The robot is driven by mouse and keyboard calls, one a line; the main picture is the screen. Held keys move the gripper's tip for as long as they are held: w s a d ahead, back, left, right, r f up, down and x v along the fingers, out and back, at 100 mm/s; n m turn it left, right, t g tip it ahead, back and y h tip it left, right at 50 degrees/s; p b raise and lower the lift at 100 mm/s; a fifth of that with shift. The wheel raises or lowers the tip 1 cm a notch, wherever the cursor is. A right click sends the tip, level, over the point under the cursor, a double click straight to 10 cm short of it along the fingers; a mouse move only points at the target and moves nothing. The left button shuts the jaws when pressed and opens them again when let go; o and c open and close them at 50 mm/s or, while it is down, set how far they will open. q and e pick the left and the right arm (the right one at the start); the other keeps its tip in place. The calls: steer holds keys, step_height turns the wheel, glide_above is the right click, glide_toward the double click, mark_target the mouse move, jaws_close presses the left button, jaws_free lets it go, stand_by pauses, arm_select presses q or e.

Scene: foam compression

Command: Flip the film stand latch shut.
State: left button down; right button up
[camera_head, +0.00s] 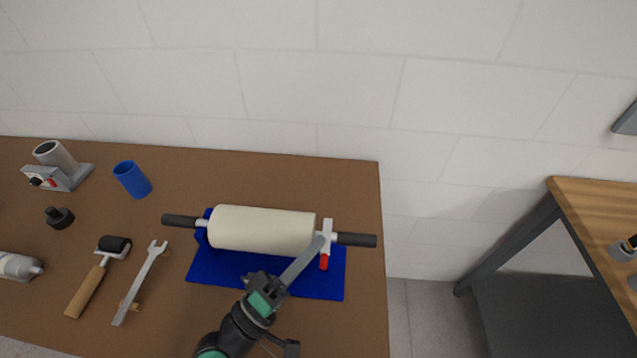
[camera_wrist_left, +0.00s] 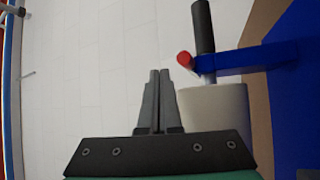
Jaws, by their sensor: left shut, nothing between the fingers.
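The film stand (camera_head: 330,284) is a blue base holding a cream roll (camera_head: 262,230) on a rod with dark handles. The red latch tip (camera_head: 324,263) is at the roll's right end, below a white upright piece (camera_head: 327,225). In the left wrist view, the red latch (camera_wrist_left: 186,59) sits beside a blue stand arm (camera_wrist_left: 250,58), near the dark handle (camera_wrist_left: 203,28) and roll (camera_wrist_left: 215,108). My left gripper (camera_head: 319,243) is shut and empty, its tips close to the latch; contact cannot be told. In the wrist view the fingertips (camera_wrist_left: 159,75) are left of the latch.
A wrench (camera_head: 140,282), hand roller (camera_head: 98,277), blue cup (camera_head: 132,180), black knob (camera_head: 59,217), grey device (camera_head: 58,167) and bottle (camera_head: 17,266) occupy the brown table's left side. The table ends right of the stand. A wooden bench (camera_head: 600,205) stands farther right.

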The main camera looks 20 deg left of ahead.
arm_select(q)
steer(key=b+v, duration=0.4)
steer(key=v, duration=0.7)
steer(key=shift+s, duration=0.3)
steer(key=shift+a+f, duration=0.1)
steer(key=shift+a, duration=0.05)
